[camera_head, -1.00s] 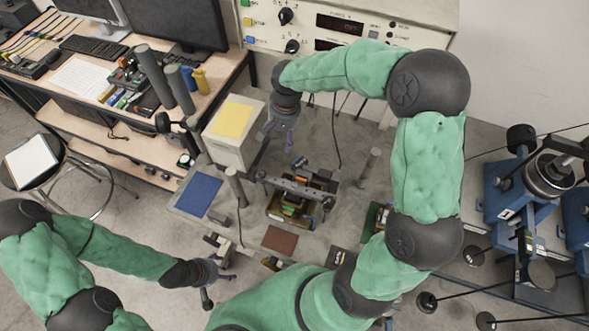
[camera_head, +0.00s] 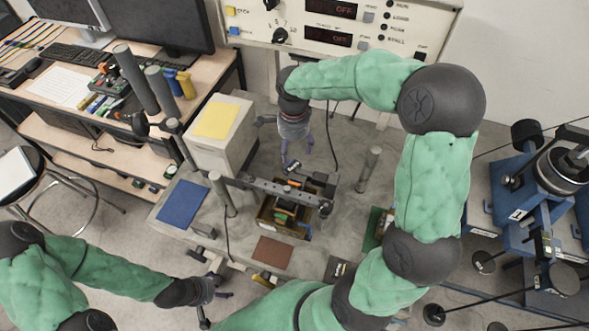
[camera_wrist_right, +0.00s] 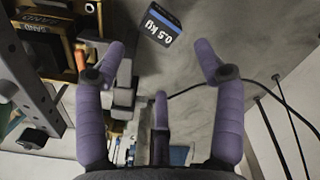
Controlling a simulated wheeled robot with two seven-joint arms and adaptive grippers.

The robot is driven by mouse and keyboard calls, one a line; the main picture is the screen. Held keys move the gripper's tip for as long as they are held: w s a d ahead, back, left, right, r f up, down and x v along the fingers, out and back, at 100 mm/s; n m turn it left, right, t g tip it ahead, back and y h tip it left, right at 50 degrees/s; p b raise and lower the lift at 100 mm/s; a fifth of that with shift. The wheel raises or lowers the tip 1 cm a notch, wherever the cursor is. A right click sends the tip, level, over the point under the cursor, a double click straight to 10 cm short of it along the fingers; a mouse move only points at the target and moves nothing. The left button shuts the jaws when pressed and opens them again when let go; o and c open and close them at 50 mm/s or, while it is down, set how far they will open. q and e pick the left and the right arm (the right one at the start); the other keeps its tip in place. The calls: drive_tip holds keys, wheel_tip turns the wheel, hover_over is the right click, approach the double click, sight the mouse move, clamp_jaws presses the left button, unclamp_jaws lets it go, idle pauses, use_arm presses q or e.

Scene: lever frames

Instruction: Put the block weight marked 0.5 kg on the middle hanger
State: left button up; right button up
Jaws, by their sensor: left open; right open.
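The block weight marked 0.5 kg (camera_wrist_right: 161,25) is dark with a blue stripe and lies on the grey bench top, just beyond my right fingertips in the right wrist view. My right gripper (camera_wrist_right: 160,72) is open and empty, with its purple fingers spread. In the head view the right gripper (camera_head: 292,158) points down behind the lever beam (camera_head: 280,190). The beam's holed bar (camera_wrist_right: 28,82) shows at the left of the wrist view. I cannot make out the middle hanger. My left gripper (camera_head: 213,288) is open, low at the bench's front edge, away from the block.
A box with a yellow top (camera_head: 215,120) stands left of the right gripper. A wooden tray of sand packs (camera_head: 283,218) sits below the beam. Posts (camera_head: 370,165) and a dark cable (camera_wrist_right: 250,84) stand near. A blue mat (camera_head: 182,204) lies at the left.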

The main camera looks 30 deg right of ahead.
sight(293, 166)
wheel_tip(293, 166, down, 9)
drive_tip(key=shift+w+a+f+b, duration=0.1)
drive_tip(key=shift+a+f+b, duration=0.05)
drive_tip(key=shift+b, duration=0.55)
clamp_jaws()
